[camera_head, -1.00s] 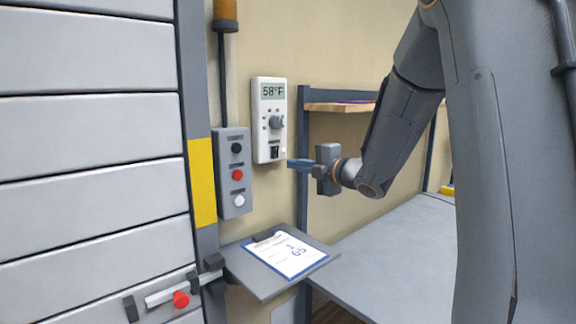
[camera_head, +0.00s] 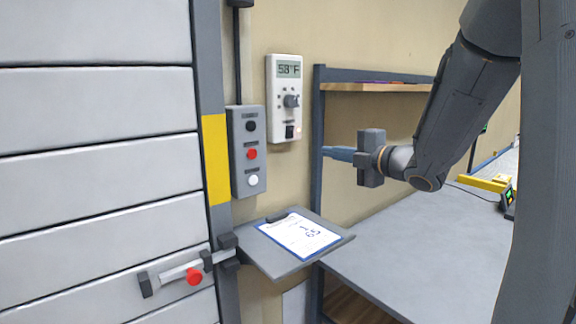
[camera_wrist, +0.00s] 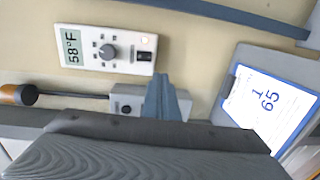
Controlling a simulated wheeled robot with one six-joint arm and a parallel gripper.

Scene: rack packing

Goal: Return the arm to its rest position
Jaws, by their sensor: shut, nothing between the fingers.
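My gripper (camera_head: 338,153) is shut and empty. In the head view it points left, in front of the blue-grey rack post and a little right of the wall thermostat (camera_head: 286,98), apart from it. In the wrist view my gripper (camera_wrist: 160,88) points up the picture, its tips below the thermostat (camera_wrist: 106,50), whose display reads 58°F. My arm reaches in from the right side of the head view, bent at the elbow.
A control box (camera_head: 248,152) with black, red and white buttons hangs beside the shutter door (camera_head: 95,110). A clipboard (camera_head: 300,235) lies on a small shelf below. A grey bench (camera_head: 420,245) spreads under my arm. A wooden shelf (camera_head: 375,87) sits above it.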

